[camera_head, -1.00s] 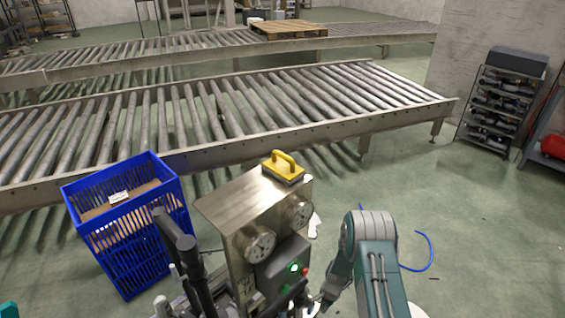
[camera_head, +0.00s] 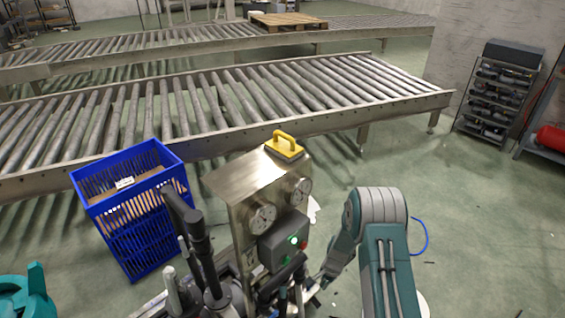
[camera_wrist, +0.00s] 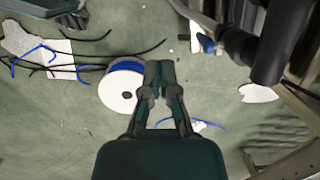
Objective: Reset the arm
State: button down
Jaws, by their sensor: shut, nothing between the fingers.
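My gripper (camera_wrist: 159,72) shows in the wrist view with its two fingers together and nothing between them. It is above the floor, and its tips overlap the right edge of a white spool (camera_wrist: 118,90) with a blue rim in the picture. In the head view my arm is bent at the lower right, beside a metal machine box (camera_head: 245,185) with dials. The gripper's fingertips cannot be made out clearly there.
A yellow-handled tool (camera_head: 284,147) sits on the machine box. A blue crate (camera_head: 135,235) stands to its left. A roller conveyor (camera_head: 230,105) crosses behind. Black cables (camera_wrist: 85,38) and paper scraps lie on the floor. Dark pipes (camera_wrist: 281,40) are close on the wrist view's right.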

jog(key=s+r+n+t, duration=0.1)
jog(key=s+r+n, duration=0.15)
jog(key=r, duration=1.45)
jog(key=s+r+n+t, duration=0.2)
jog(key=r+n, duration=0.1)
jog(key=r, duration=1.4)
jog(key=s+r+n+t+h, duration=0.1)
jog(key=s+r+n, duration=0.1)
jog(key=s+r, duration=0.5)
jog(key=s+d+r+n+t, duration=0.1)
jog(key=s+r, duration=0.6)
jog(key=s, duration=0.8)
jog(key=shift+s+r+n+t+h, duration=0.25)
jog(key=shift+n+t+h, duration=0.2)
jog(key=shift+n, duration=0.4)
jog(key=shift+d, duration=0.1)
